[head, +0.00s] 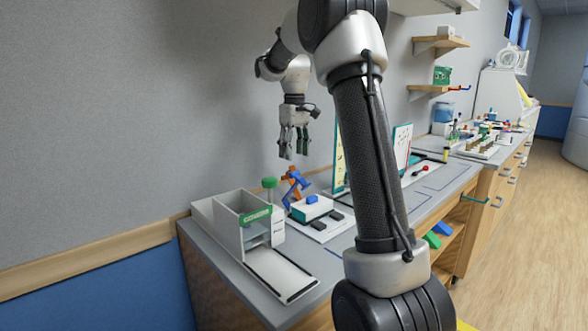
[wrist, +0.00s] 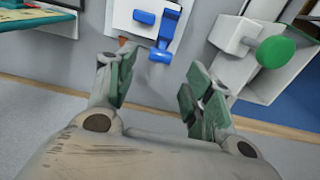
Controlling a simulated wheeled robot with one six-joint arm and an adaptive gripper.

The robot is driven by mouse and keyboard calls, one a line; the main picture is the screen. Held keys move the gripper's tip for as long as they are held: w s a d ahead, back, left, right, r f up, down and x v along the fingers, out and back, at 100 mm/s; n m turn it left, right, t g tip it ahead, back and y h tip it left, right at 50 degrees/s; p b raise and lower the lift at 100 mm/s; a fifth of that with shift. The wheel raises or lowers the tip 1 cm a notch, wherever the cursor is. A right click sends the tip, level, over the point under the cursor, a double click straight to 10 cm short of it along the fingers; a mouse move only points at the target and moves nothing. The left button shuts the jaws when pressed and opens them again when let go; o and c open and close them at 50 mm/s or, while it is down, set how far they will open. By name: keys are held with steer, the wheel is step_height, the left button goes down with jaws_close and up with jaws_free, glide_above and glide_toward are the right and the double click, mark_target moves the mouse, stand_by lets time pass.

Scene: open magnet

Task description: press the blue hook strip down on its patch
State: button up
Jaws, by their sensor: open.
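My gripper (head: 294,152) is open and hangs fingers down above the back of the counter, with nothing between its fingers; it also shows in the wrist view (wrist: 161,72). Below it in the head view, a small blue block (head: 311,199) lies on a white box with a teal side. Beside that box stands an angled blue and orange piece (head: 291,186). In the wrist view a blue block (wrist: 145,17) and a longer blue piece (wrist: 168,30) show on a white surface beyond the fingertips. I cannot tell which blue piece is the hook strip. Dark patches (head: 335,215) lie on the white base plate.
A white open-topped unit (head: 228,226) with a green label and a green knob (head: 269,183) stand to the left. Upright boards (head: 402,147) stand farther along the counter. The wall is close behind. My arm hides part of the counter.

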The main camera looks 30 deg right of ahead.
glide_above(293, 189)
steer(key=f, duration=0.6)
steer(key=shift+s+d, duration=0.15)
steer(key=shift+s, duration=0.05)
jaws_close()
